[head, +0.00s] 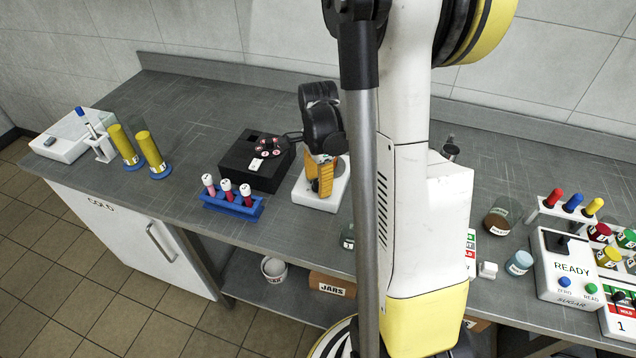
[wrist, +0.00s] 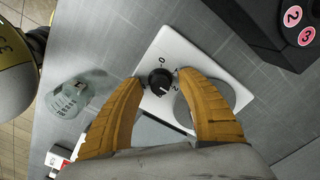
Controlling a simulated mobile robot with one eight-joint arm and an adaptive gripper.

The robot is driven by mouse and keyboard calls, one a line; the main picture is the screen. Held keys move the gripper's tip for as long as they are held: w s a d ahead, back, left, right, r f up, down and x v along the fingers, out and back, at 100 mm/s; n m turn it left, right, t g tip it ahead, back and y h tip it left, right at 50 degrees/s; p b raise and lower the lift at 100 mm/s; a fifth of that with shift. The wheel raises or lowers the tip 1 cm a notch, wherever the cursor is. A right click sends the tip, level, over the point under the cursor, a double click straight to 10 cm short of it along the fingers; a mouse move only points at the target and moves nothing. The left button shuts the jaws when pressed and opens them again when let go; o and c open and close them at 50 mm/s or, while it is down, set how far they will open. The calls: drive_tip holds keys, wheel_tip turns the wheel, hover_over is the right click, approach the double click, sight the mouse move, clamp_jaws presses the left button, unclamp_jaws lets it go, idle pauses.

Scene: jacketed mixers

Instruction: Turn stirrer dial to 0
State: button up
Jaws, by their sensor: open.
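The stirrer is a white box (head: 312,201) on the bench, and it also shows in the wrist view (wrist: 205,62). Its black round dial (wrist: 160,82) sits near one edge, with a 0 printed above it and a 2 below it to the right. A light pointer mark on the dial seems to face down and right, toward the 2, but it is small. A grey round plate (wrist: 208,98) lies beside the dial, partly behind a finger. My gripper (wrist: 160,78) is open over the stirrer, its orange fingers either side of the dial. In the head view my gripper (head: 326,178) hides the dial.
A black box (head: 240,165) with numbered red buttons stands left of the stirrer. A blue rack (head: 232,206) of capped tubes is in front of it. A glass jar (wrist: 72,97) stands close to my left finger. A READY box (head: 570,268) is at the right.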

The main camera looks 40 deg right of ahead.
drive_tip(key=shift+c, duration=0.4)
clamp_jaws()
